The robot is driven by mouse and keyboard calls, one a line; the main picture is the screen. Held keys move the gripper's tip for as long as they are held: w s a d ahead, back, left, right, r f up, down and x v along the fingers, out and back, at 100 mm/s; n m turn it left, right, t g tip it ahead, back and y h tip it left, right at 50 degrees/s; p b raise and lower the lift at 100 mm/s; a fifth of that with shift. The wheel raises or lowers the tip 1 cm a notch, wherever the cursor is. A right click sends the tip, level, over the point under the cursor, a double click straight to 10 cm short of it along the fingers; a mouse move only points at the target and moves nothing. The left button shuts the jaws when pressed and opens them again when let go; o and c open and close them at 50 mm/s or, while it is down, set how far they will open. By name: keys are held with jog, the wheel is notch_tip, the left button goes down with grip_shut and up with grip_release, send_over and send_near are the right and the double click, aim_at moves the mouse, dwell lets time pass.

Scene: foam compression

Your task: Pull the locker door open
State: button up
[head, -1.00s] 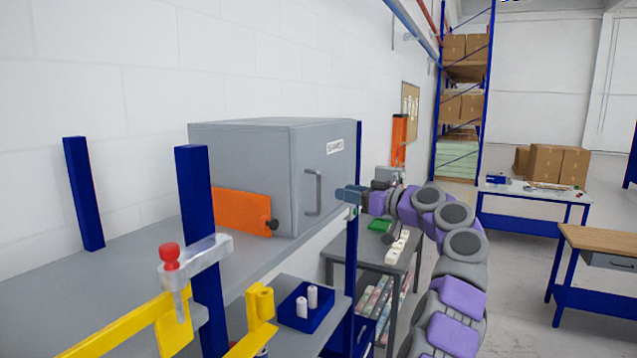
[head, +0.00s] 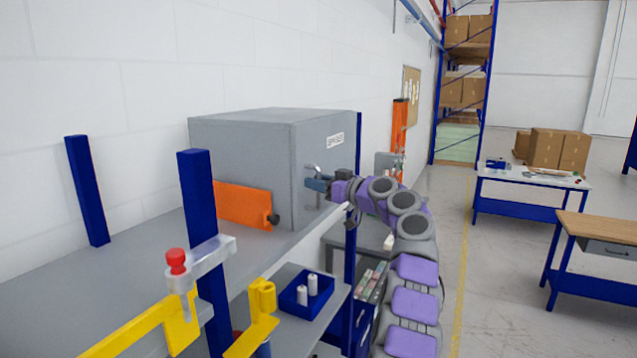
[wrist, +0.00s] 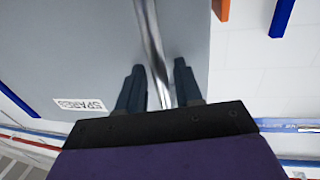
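The grey locker (head: 240,150) stands on the shelf against the wall, with its door (head: 325,150) facing right and shut as far as I can see. The door carries a white label and a silver vertical handle (head: 312,174), partly hidden behind my gripper (head: 312,184) in the head view. In the wrist view the handle (wrist: 152,45) runs between the two dark fingers of my gripper (wrist: 160,85). The fingers stand apart with a gap on each side of the bar. I cannot tell whether either finger touches it.
An orange bar (head: 242,204) with a black knob lies along the locker's side. A blue post (head: 198,200) and a yellow clamp (head: 150,325) stand in front. A blue bin (head: 306,293) holds white cylinders. Open floor (head: 490,270) lies to the right.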

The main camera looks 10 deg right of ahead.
grip_shut()
jog(key=shift+s, duration=0.1)
dwell(0.4)
